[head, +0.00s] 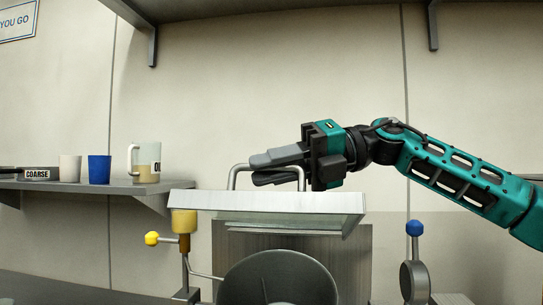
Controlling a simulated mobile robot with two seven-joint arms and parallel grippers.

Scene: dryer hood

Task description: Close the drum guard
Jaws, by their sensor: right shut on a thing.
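The drum guard (262,202) is a pale, glassy panel with a grey bent-bar handle (233,180) on its upper side. It shows nearly edge-on in the head view, about level, above and apart from the dark round drum (278,282). My right gripper (257,170) comes in from the right and is shut on the handle, its dark fingers lying across the bar. The fingers partly hide the handle. My left gripper is not in view.
A yellow-knobbed lever (152,239) stands left of the drum and a blue-knobbed lever (414,228) right of it. A shelf (95,186) at left holds a white cup (69,168), a blue cup (99,169) and a mug (147,162). Another shelf hangs above.

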